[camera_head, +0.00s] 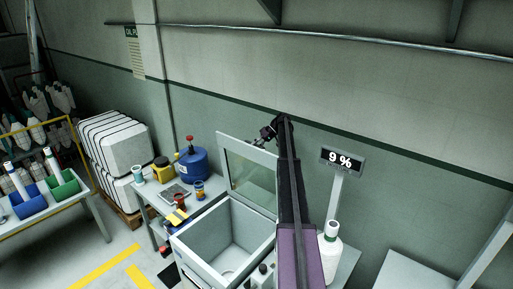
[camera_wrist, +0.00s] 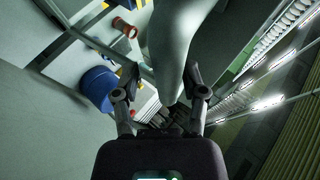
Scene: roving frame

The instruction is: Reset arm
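No held object is clear in the head view. My dark arm rises along the right side of the open box.
The grey box (camera_head: 190,245) stands open, its windowed lid (camera_head: 228,142) upright. A side table (camera_head: 157,205) at left holds a blue container (camera_head: 193,166) and small items. A white bottle (camera_head: 329,245) and a "9 %" display (camera_head: 342,161) are at right.

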